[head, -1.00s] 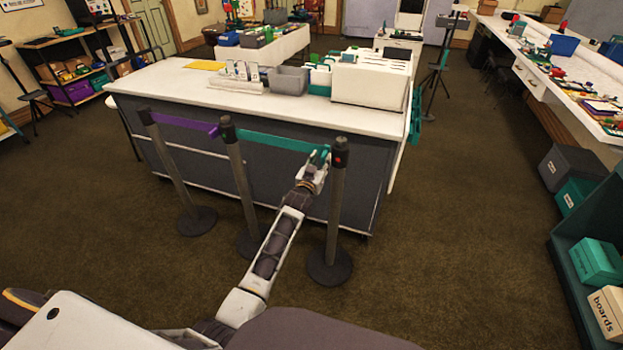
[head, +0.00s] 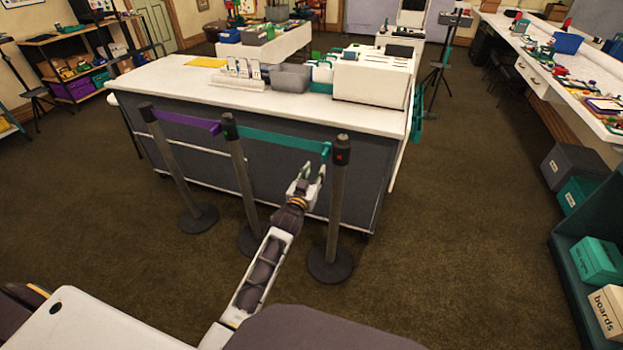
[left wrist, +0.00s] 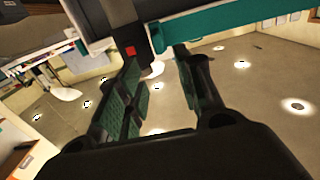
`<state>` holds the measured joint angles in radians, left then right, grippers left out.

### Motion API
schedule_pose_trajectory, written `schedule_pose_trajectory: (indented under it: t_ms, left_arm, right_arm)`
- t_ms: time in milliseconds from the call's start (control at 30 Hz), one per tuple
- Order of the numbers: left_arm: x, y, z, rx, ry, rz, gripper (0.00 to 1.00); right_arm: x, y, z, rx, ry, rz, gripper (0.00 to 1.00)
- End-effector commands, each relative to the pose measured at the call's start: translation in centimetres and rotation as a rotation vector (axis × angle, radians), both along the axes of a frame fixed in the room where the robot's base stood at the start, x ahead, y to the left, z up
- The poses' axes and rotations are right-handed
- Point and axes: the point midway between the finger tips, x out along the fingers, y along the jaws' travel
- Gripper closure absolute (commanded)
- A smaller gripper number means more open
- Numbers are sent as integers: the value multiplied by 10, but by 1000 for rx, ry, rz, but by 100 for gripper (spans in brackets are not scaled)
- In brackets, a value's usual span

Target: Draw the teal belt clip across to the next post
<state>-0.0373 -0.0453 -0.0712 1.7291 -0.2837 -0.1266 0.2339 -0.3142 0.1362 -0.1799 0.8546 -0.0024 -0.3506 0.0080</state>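The teal belt (head: 280,139) runs straight from the middle post (head: 238,180) to the right post (head: 337,205). Its teal clip (head: 326,150) is at the right post's black head, which has a red mark. In the left wrist view the belt (left wrist: 230,27) crosses the top, and its clip end (left wrist: 157,38) is beside the post head (left wrist: 128,40). My left gripper (head: 313,170) is open and empty, just below and in front of the clip. Its spread fingers (left wrist: 160,75) also show in the left wrist view, with a gap between them. My right gripper is not in view.
A purple belt (head: 187,121) joins the left post (head: 168,165) to the middle post. A white-topped counter (head: 180,85) with boxes stands close behind the posts. Shelving with boxes (head: 597,260) is at the right. The carpet (head: 450,230) right of the posts is clear.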

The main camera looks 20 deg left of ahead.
Motion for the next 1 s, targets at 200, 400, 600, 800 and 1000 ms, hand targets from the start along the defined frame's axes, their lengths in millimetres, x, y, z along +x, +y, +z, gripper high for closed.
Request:
schedule_pose_trajectory:
  t_ms: [200,400,600,800,1000]
  left_arm:
    - [-16,0,-1,0,1,0,64]
    - [-23,1,0,0,1,0,64]
    - [-23,1,0,0,0,0,64]
    - [-23,1,0,0,0,0,64]
    - [-23,1,-2,1,4,-1,64]
  right_arm:
    - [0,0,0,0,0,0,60]
    - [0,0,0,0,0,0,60]
    - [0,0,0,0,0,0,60]
    - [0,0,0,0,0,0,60]
    - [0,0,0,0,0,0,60]
